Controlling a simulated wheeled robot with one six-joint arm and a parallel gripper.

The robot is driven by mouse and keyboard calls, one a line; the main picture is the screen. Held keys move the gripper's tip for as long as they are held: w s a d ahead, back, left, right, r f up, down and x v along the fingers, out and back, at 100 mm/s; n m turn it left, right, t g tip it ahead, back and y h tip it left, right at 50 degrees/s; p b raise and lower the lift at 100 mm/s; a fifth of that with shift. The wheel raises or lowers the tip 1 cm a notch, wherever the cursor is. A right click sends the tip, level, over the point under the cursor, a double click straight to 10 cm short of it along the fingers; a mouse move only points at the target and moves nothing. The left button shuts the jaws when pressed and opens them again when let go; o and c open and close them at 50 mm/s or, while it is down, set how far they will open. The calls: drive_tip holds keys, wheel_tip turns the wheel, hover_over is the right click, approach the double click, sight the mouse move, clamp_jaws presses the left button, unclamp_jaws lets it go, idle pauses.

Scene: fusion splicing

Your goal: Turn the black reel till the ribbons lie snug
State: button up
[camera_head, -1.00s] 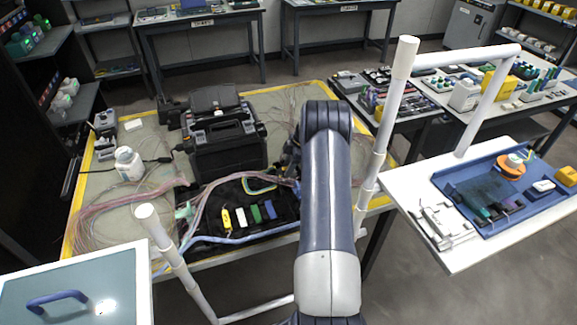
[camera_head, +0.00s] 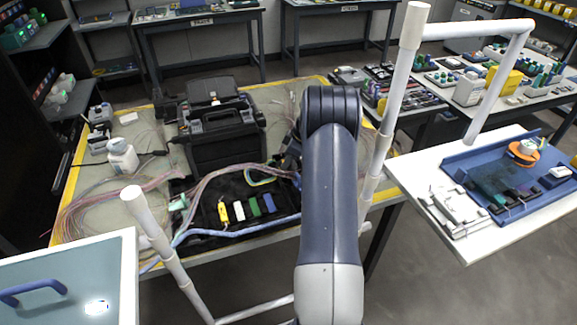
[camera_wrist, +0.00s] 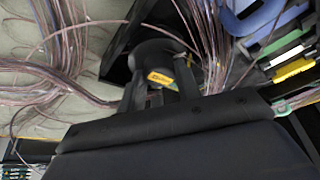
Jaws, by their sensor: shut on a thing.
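In the wrist view my gripper (camera_wrist: 158,72) is shut on a black rounded part, which looks like the black reel (camera_wrist: 150,52). A yellow label (camera_wrist: 162,79) shows between the fingers. Pinkish ribbons (camera_wrist: 68,55) fan out on the left, and more ribbons (camera_wrist: 207,40) run close by on the right. I cannot tell how snug they lie. In the head view my arm hides the reel and the gripper. Ribbons (camera_head: 215,178) there cross the black mat (camera_head: 200,215) and spread loosely to the left on the yellow-edged table (camera_head: 90,190).
A black case (camera_head: 222,150) stands open behind the mat. Yellow, white, green and blue blocks (camera_head: 239,210) lie on the mat. A white bottle (camera_head: 122,157) stands at left. White rails (camera_head: 395,90) rise beside my arm. A blue tray (camera_head: 520,205) sits at right.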

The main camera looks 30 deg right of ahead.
drive_tip(key=m+b, duration=0.1)
drive_tip(key=m+h+b, duration=0.1)
drive_tip(key=m+b, duration=0.1)
drive_tip(key=shift+a+f+m+t, duration=0.15)
drive_tip(key=shift+m+t, duration=0.15)
drive_tip(key=shift+t, duration=0.1)
drive_tip(key=m+h+b, duration=0.1)
drive_tip(key=m, duration=0.2)
drive_tip(key=shift+a+m+h, duration=0.1)
drive_tip(key=shift+m+h, duration=0.2)
drive_tip(key=m, duration=0.2)
drive_tip(key=m+h, duration=0.1)
drive_tip(key=m, duration=0.1)
drive_tip(key=shift+a+r+m+h, duration=0.15)
drive_tip(key=shift+r+m+h, duration=0.05)
drive_tip(key=shift+m+h, duration=0.1)
drive_tip(key=m+h, duration=0.1)
drive_tip(key=m, duration=0.1)
drive_tip(key=m+g+b, duration=0.1)
drive_tip(key=m, duration=0.2)
drive_tip(key=shift+a+h, duration=0.1)
drive_tip(key=shift+h, duration=0.3)
drive_tip(key=shift+m, duration=0.3)
drive_tip(key=o, duration=0.7)
